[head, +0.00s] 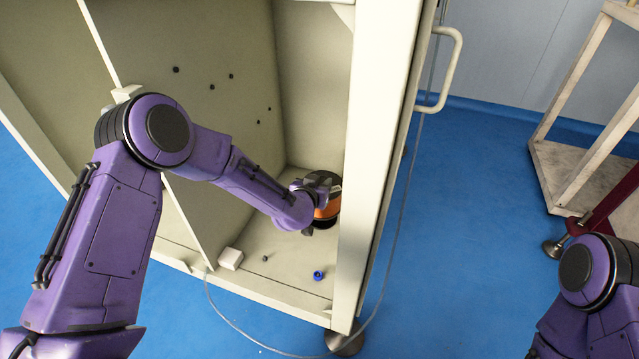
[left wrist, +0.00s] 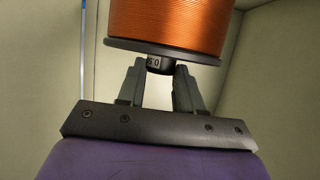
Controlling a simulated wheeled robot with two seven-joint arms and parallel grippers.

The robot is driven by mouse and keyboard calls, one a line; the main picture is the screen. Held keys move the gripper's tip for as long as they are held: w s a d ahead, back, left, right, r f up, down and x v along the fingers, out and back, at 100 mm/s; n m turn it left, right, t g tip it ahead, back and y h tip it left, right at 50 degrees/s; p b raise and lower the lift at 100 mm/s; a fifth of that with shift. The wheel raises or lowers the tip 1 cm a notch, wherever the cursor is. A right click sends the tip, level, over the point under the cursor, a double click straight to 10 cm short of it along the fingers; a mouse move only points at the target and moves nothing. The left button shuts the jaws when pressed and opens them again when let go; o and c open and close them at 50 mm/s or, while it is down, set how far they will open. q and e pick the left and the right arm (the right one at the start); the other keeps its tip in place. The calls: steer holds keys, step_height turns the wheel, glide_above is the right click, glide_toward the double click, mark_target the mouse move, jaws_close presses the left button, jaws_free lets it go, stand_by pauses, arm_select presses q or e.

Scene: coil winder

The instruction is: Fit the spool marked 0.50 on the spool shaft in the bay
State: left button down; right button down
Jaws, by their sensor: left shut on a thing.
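The spool (head: 327,208) has orange-copper wire and dark flanges. It is inside the cabinet bay (head: 305,95), near its back corner at right. My left gripper (left wrist: 161,72) is shut on that hub, one finger on each side. In the head view my left gripper (head: 307,207) is partly hidden beside the spool. The spool shaft cannot be made out in either view. My right gripper is outside the picture; only its arm shows at lower right.
A white block (head: 230,259), a small grey piece (head: 265,258) and a blue ring-like piece (head: 318,275) are on the bay floor. The right cabinet post (head: 375,130) stands close beside the spool. A cable (head: 398,210) hangs outside. A frame (head: 590,150) stands at right.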

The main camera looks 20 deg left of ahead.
arm_select(q)
steer(key=shift+s+d+r+p, duration=0.1)
steer(key=shift+r+p, duration=0.2)
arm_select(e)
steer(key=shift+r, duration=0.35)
